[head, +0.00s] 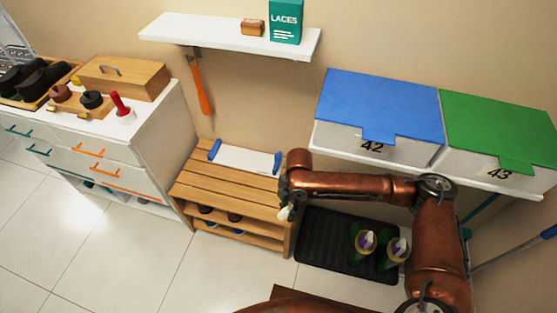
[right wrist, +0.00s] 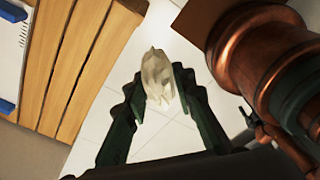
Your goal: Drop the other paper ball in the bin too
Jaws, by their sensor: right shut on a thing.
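My right gripper (head: 286,203) is in front of the wooden bench's right end. It is shut on a crumpled off-white paper ball (right wrist: 156,72), which sits between the two dark fingertips (right wrist: 157,82) in the right wrist view. In the head view the paper ball (head: 284,214) is a small pale spot below the gripper. I cannot make out a bin in either view. My left gripper is not in view.
The slatted wooden bench (head: 220,180) stands left of the gripper, with a paper sheet in a blue-ended holder (head: 245,160) on it. A black tray (head: 318,243) with green boots (head: 362,250) is to the right. White floor tiles (head: 130,255) are clear at left.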

